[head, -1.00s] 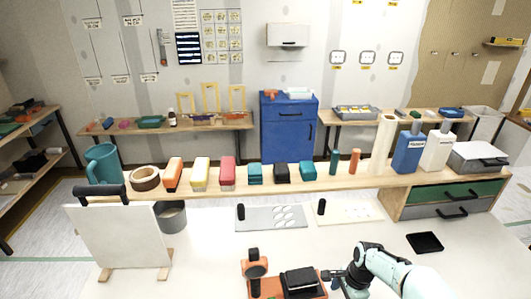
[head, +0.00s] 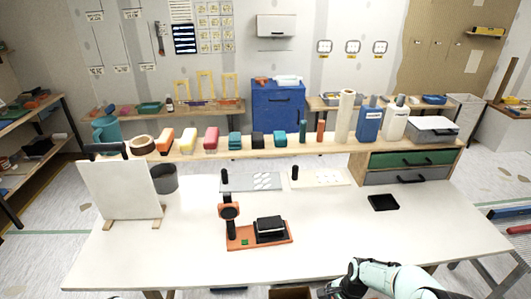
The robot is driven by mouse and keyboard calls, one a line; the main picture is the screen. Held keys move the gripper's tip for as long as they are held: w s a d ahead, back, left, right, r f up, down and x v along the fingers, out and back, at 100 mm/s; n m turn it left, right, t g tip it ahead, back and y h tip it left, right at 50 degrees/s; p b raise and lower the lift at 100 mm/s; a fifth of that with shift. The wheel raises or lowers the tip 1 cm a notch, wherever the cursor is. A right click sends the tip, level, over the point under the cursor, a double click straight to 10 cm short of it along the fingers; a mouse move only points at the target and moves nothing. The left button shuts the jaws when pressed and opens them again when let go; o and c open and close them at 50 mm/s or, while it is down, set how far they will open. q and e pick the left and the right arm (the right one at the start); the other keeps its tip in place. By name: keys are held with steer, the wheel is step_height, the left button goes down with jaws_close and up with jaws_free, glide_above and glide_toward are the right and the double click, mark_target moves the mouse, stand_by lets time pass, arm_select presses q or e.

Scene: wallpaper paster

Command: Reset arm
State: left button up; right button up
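My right arm comes in at the bottom right. Its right gripper (head: 328,291) is at the bottom edge, partly cut off by the frame, and I cannot make out its fingers. It is in front of the table's near edge, apart from the orange device (head: 262,243) on the white table (head: 190,255). That device has a dark post with a round orange head, a black block on its base and a small green spot. My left gripper is not in view.
A white board (head: 118,190) stands upright on wooden feet at the left. A grey cup (head: 164,179), two flat plates and a black tray (head: 384,202) are on the table. A wooden shelf (head: 300,141) with bottles, tape and coloured blocks runs behind. The table's front right is clear.

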steer(key=s+a+f+n, duration=0.3)
steer(key=s+f, duration=0.3)
steer(key=f, duration=0.3)
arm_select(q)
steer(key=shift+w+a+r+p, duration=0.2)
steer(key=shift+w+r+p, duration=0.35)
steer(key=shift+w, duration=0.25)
arm_select(e)
steer(key=s+a+f+n, duration=0.2)
steer(key=s, duration=0.4)
steer(key=s+a+f+n+y, duration=0.1)
steer(key=s+a+f+n, duration=0.1)
steer(key=s, duration=0.5)
steer(key=s+a+f+n, duration=0.2)
steer(key=s+n, duration=0.1)
steer(key=s, duration=0.4)
steer(key=shift+s+a+f+g+y, duration=0.2)
steer(key=shift+a+f+g+y, duration=0.1)
steer(key=shift+a, duration=0.05)
